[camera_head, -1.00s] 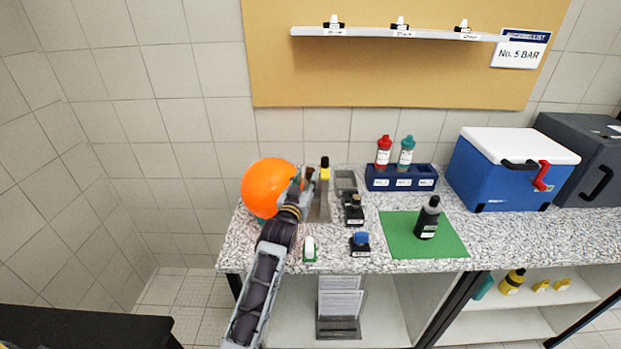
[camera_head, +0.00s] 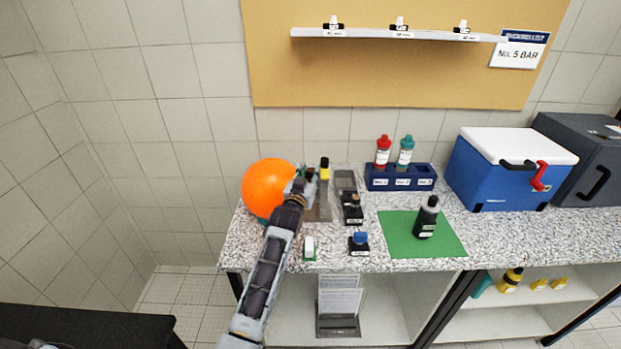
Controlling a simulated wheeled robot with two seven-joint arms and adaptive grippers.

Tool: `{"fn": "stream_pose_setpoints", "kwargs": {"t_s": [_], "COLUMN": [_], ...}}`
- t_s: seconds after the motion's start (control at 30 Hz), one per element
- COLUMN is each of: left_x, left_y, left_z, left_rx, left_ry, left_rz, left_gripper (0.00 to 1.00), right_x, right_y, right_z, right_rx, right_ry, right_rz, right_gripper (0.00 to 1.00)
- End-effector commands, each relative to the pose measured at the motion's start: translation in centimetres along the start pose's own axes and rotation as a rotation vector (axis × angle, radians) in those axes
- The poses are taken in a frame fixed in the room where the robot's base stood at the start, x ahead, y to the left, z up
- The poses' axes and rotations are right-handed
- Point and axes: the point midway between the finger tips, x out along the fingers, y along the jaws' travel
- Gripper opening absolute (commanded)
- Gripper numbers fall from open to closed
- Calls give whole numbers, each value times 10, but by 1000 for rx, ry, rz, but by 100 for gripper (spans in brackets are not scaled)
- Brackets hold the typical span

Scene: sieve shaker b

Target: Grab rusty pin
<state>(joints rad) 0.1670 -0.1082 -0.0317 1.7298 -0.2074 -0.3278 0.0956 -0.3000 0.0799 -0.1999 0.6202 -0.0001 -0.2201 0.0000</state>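My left arm reaches up from the bottom of the head view, and its gripper (camera_head: 301,178) is over the left end of the speckled counter. The gripper is just right of a large orange ball (camera_head: 267,186) and left of a yellow-and-black upright item (camera_head: 324,169). The fingertips are small and partly hidden by the hand, so I cannot tell whether they are open or shut. I cannot make out a rusty pin for certain; the gripper covers the spot around it. My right gripper is out of view.
Right of the gripper stand a grey tray (camera_head: 345,182), a dark bottle (camera_head: 353,211) and a blue-capped bottle (camera_head: 359,243). A small green-and-white item (camera_head: 309,248) is near the front edge. A blue rack (camera_head: 399,178), green mat (camera_head: 456,244) and blue cooler (camera_head: 496,171) lie further right.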

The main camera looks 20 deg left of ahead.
Motion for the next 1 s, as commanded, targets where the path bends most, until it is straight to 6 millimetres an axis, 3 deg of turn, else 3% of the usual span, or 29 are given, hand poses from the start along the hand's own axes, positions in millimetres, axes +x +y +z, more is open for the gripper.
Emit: {"fn": "stream_pose_setpoints", "kwargs": {"t_s": [0.17, 0.43, 0.77, 1.0], "left_x": [0, 0, 0, 0], "left_y": [-2, -2, -2, -1], "left_z": [4, 3, 1, -21], "left_rx": [1, 1, 1, 1], "left_ry": [-7, -6, -6, -2], "left_rz": [-3, -2, -2, -1], "left_gripper": [35, 3, 3, 3], "right_x": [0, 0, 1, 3], "right_y": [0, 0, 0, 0], "right_z": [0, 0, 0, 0], "right_rx": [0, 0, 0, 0], "right_ry": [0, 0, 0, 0], "right_rz": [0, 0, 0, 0], "right_gripper": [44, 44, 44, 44]}}
